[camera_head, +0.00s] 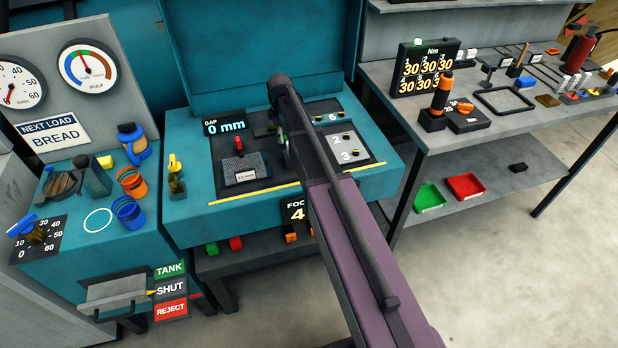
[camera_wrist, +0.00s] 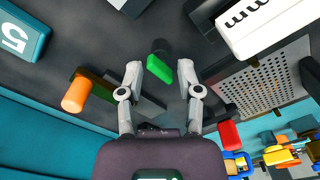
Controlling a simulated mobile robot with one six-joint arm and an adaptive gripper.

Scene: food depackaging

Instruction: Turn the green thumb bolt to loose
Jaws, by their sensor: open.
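The green thumb bolt (camera_wrist: 158,69) shows in the wrist view as a small green block beside a dark round part on the dark machine deck. My gripper (camera_wrist: 160,77) is open, with one pale fingertip to the left of the bolt and the other to its right. Gaps show between the fingertips and the green head, and nothing is held. How far the fingers are above the bolt is hard to tell. In the head view my purple arm hides most of the gripper and the bolt.
An orange-ended handle (camera_wrist: 76,96) lies left of my fingers. A perforated plate (camera_wrist: 262,83) and a red knob (camera_wrist: 229,134) are to the right. The teal machine (camera_head: 185,135) surrounds the deck.

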